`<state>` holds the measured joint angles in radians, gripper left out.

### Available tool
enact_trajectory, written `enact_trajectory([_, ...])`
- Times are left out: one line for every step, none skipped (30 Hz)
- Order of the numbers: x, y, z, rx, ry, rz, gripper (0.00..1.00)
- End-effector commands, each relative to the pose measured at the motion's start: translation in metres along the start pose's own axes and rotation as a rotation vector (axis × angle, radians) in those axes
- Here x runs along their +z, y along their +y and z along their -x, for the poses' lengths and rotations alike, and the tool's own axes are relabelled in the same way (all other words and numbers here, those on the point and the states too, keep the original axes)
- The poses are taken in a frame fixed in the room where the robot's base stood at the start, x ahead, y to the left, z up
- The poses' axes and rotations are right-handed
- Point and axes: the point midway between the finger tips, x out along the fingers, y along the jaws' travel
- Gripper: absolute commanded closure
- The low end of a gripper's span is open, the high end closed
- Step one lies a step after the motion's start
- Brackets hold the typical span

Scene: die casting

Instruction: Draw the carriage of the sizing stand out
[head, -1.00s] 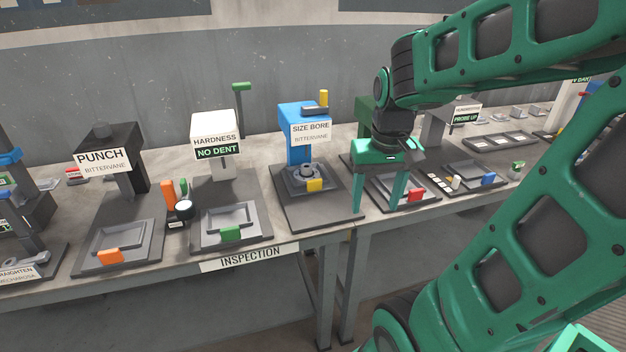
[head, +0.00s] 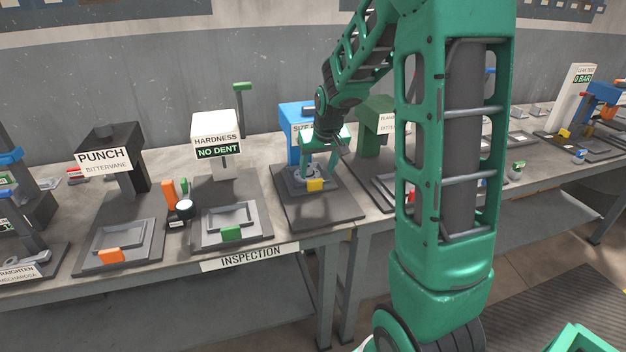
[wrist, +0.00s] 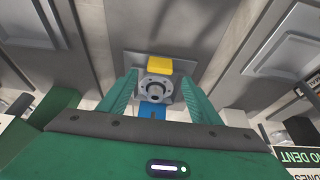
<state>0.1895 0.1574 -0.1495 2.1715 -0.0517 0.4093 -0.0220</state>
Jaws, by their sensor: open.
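The sizing stand (head: 296,120) is the blue press with the partly hidden "SIZE BORE" sign. Its carriage (head: 332,190) is a grey plate at the stand's front, with a yellow handle block (head: 315,184) on its front edge. A round grey part with a central bore sits on the carriage; it shows clearly in the wrist view (wrist: 155,90). The yellow handle also shows there (wrist: 159,64). My gripper (head: 318,172) is open above the carriage, just behind the handle. In the wrist view its fingers stand either side of the round part, with nothing gripped.
The hardness stand (head: 216,135) with a green handle (head: 231,232) is to the left, and the punch stand (head: 112,150) is farther left. A dark green stand (head: 376,120) is close on the right. The bench front edge carries an "INSPECTION" label (head: 250,257).

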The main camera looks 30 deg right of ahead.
Motion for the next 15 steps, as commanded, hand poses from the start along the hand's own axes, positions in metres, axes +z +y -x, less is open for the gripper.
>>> enact_trajectory([0.001,0.000,-0.010,0.000,-0.004,0.000,0.42])
enact_trajectory([0.001,0.000,-0.015,0.000,-0.004,0.000,0.42])
enact_trajectory([0.001,0.000,-0.022,0.000,-0.003,0.000,0.42])
enact_trajectory([0.001,0.000,-0.026,0.000,-0.003,0.000,0.42])
enact_trajectory([0.001,0.000,-0.030,0.000,-0.004,0.000,0.42])
enact_trajectory([0.001,0.000,-0.035,0.000,-0.003,0.000,0.42])
enact_trajectory([0.001,0.000,-0.038,0.000,-0.002,0.000,0.42])
enact_trajectory([0.001,0.000,-0.041,0.000,-0.002,0.000,0.42])
enact_trajectory([0.001,0.000,-0.045,0.000,-0.003,0.000,0.42])
enact_trajectory([0.001,0.000,-0.047,0.000,-0.002,0.000,0.42])
enact_trajectory([0.001,0.000,-0.049,0.000,-0.001,0.000,0.42])
enact_trajectory([0.000,0.000,-0.051,0.000,0.000,0.000,0.42])
enact_trajectory([0.000,0.000,-0.052,0.000,0.000,0.000,0.42])
enact_trajectory([0.000,0.000,-0.053,0.000,0.000,0.000,0.42])
enact_trajectory([0.001,0.000,-0.053,0.000,0.000,-0.001,0.42])
